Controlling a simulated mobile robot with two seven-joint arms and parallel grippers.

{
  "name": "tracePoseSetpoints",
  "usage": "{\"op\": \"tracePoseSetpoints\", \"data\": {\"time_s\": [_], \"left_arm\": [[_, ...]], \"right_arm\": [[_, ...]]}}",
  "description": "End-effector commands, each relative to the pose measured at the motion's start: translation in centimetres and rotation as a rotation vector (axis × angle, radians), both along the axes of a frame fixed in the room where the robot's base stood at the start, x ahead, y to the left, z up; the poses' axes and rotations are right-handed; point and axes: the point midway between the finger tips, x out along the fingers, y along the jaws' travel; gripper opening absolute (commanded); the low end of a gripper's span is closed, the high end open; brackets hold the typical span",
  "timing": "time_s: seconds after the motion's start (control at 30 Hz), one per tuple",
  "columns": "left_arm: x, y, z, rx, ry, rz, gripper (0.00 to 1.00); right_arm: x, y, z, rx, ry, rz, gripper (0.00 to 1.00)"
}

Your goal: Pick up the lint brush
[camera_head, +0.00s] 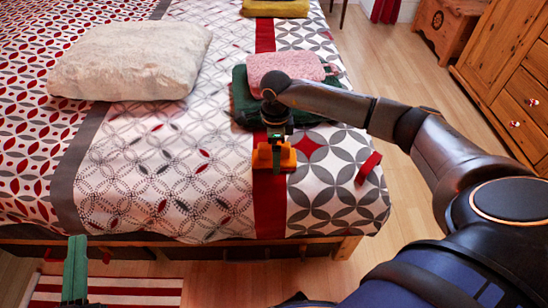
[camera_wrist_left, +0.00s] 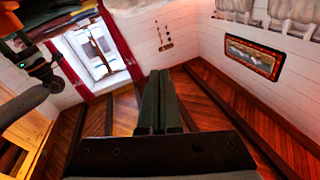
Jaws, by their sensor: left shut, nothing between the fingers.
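A small flat red piece (camera_head: 368,167) lies tilted near the bed's right edge. It may be the lint brush, but it is too small to be sure. My left gripper (camera_head: 76,245) is at the lower left, in front of the bed's near edge and well away from the red piece. Its green fingers are together and empty, as in the left wrist view (camera_wrist_left: 159,80). My right gripper (camera_head: 277,155) points down over the bed, left of the red piece. An orange item (camera_head: 286,160) shows around its fingers. I cannot tell whether they hold it.
A cream pillow (camera_head: 130,60) lies on the patterned bed (camera_head: 120,190). A pink fluffy item (camera_head: 300,68) lies on dark green cloth (camera_head: 240,95), beneath my right forearm. A yellow item (camera_head: 275,8) is at the back. Wooden drawers (camera_head: 515,85) stand at the right.

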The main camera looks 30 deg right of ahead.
Motion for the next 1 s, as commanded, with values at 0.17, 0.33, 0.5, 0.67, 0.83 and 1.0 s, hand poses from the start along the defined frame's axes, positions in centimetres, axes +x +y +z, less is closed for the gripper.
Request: {"op": "tracePoseSetpoints", "data": {"time_s": [0.17,0.33,0.5,0.67,0.83,1.0], "left_arm": [[-0.09,-0.05,0.94,0.001,-0.039,-0.005,0.0],[-0.09,-0.05,0.94,0.001,-0.039,-0.005,0.0],[-0.08,-0.05,0.92,0.0,-0.038,-0.005,0.0],[-0.09,-0.04,0.9,0.001,-0.038,-0.005,0.0],[-0.08,-0.04,0.89,0.0,-0.037,-0.005,0.0],[-0.08,-0.04,0.87,0.001,-0.036,-0.005,0.0]], "right_arm": [[-0.03,0.05,-0.73,0.001,0.001,0.001,1.0],[-0.02,0.05,-0.68,0.001,0.001,0.001,1.0],[-0.02,0.05,-0.66,0.001,0.001,0.0,0.81],[-0.02,0.03,-0.65,0.001,-0.001,0.0,0.63],[-0.01,0.03,-0.64,0.001,-0.001,0.0,0.44],[-0.01,0.03,-0.63,0.001,-0.001,0.0,0.25]]}}
